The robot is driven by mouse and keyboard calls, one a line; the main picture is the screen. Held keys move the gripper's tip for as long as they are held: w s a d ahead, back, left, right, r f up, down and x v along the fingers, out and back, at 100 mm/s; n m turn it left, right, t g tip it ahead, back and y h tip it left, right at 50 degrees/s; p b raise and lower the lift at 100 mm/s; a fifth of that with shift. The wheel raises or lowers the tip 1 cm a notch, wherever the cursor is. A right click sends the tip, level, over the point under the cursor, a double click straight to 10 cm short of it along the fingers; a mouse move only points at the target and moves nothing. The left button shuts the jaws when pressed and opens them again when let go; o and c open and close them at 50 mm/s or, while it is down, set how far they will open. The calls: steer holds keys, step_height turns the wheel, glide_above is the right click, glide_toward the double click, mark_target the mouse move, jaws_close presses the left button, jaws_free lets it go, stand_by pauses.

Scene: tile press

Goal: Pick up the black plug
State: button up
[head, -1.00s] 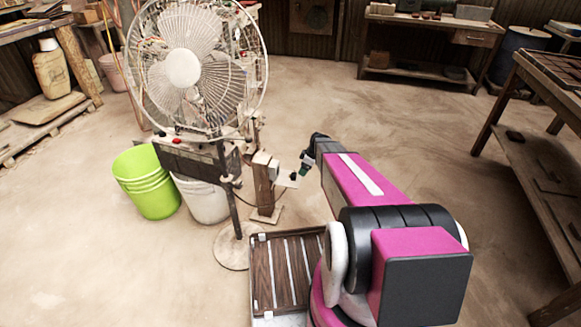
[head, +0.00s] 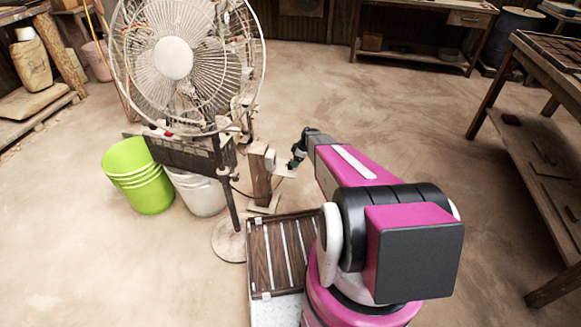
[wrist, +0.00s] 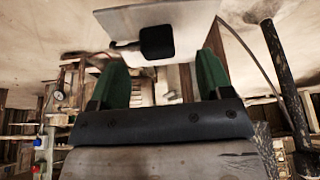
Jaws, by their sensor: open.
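The black plug (wrist: 157,42) lies against a pale flat plate (wrist: 185,22) in the wrist view, with a short dark piece sticking out to its left. My gripper (wrist: 160,64) has two green fingers, open and apart, with nothing between them. The plug appears just beyond the fingertips, roughly centred between them, and not held. In the head view my gripper (head: 297,158) is beside the small pale plate (head: 284,172) on a wooden post. I cannot make out the plug in the head view.
A large caged fan (head: 174,60) stands left of the wooden post (head: 260,175). A green bucket (head: 140,178) and a white bucket (head: 203,195) sit below it. A slatted rack (head: 262,262) is beside my base. A workbench (head: 545,120) stands right. Floor between is open.

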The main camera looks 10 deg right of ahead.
steer(key=x, duration=0.4)
steer(key=shift+w+f, duration=0.25)
steer(key=shift+f, duration=0.15)
steer(key=c, duration=1)
